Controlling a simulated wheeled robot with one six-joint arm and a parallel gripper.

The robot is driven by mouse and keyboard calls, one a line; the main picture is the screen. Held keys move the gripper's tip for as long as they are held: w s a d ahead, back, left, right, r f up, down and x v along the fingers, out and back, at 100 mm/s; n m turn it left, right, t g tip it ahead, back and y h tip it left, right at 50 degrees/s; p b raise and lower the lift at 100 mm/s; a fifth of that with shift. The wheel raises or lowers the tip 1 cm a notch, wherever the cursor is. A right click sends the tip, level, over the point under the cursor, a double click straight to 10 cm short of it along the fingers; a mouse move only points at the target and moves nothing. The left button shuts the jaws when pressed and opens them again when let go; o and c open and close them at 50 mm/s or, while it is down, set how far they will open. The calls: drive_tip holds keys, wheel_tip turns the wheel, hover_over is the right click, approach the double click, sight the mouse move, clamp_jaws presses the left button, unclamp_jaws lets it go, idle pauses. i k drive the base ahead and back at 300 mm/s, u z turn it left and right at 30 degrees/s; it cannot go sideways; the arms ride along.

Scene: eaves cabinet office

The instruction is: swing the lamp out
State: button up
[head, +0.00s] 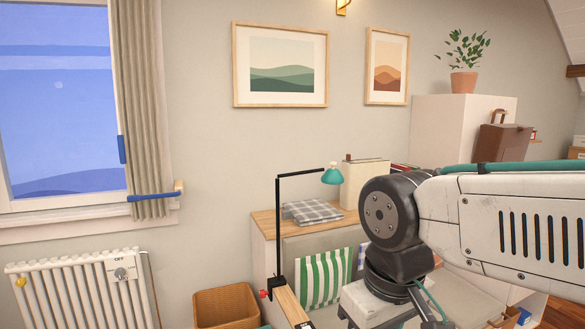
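The lamp has a thin black upright (278,232), a level black arm reaching right and a teal shade (332,176) at its end. The shade hangs in front of the wall, above the right part of the wooden cabinet top (266,222). The lamp's black foot (277,287) sits on a narrow wooden edge, with a small red knob (264,294) beside it. My arm comes in from the right, and my gripper (385,312) points down at the bottom edge, right of and below the lamp. It is apart from the lamp. Its fingertips are cut off or hidden.
A folded grey checked cloth (312,212) and a cream box (364,184) stand on the cabinet top. Green-striped fabric (325,277) is below. A wicker basket (226,306) and a white radiator (82,292) are at left. The space left of the lamp's upright looks clear.

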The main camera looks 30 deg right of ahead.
sight(333, 176)
drive_tip(key=u, duration=0.25)
drive_tip(key=k, duration=0.4)
drive_tip(key=z, duration=0.75)
drive_tip(key=i, duration=0.55)
drive_tip(key=z, duration=0.65)
drive_tip(key=i, duration=0.75)
drive_tip(key=u, duration=0.25)
